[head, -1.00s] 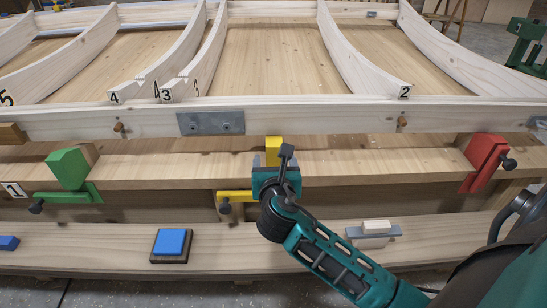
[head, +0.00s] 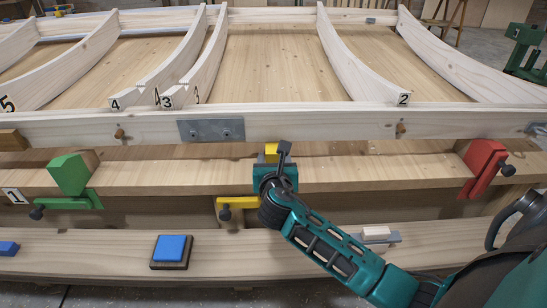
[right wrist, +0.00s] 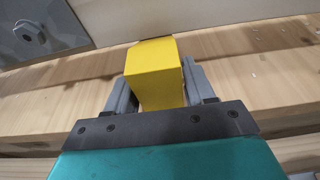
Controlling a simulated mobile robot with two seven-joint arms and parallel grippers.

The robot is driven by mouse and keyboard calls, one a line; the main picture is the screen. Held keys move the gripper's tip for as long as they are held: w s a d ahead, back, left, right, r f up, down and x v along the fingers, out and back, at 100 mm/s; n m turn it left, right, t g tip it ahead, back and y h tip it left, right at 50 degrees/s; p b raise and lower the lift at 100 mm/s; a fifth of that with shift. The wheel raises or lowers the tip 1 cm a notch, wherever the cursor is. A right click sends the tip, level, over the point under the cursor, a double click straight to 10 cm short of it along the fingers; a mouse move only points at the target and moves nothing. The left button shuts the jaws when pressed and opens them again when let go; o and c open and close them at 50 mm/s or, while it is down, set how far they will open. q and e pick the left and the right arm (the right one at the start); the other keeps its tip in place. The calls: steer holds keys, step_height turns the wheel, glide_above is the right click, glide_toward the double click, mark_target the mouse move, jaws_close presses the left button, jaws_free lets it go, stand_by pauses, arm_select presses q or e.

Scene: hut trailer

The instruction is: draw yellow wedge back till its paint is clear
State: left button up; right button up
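The yellow wedge (head: 271,149) sits on the wooden beam below the front rail of the frame, its far end against or under the rail. My right gripper (head: 272,162) reaches it from the front. In the right wrist view the yellow wedge (right wrist: 155,75) stands between the two grey fingers (right wrist: 160,90), which look to be against its sides. The lower part of the wedge is hidden by the gripper. A yellow clamp-like bracket (head: 237,203) with a black knob is on the beam's front face, below left of the gripper. My left gripper is out of view.
A green wedge (head: 70,173) stands at left and a red one (head: 483,158) at right. A blue button (head: 172,248) and a pale block on a grey plate (head: 376,234) are on the front plank. A metal plate (head: 211,129) is on the rail.

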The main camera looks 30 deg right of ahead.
steer(key=c, duration=0.8)
steer(key=shift+s+a, duration=0.1)
steer(key=shift+s, duration=0.05)
steer(key=shift+s+a+p, duration=0.35)
steer(key=shift+s+p, duration=0.2)
steer(key=shift+s+a+p, duration=0.35)
steer(key=shift+s+p, duration=0.15)
steer(key=shift+s, duration=0.05)
steer(key=o, duration=1.3)
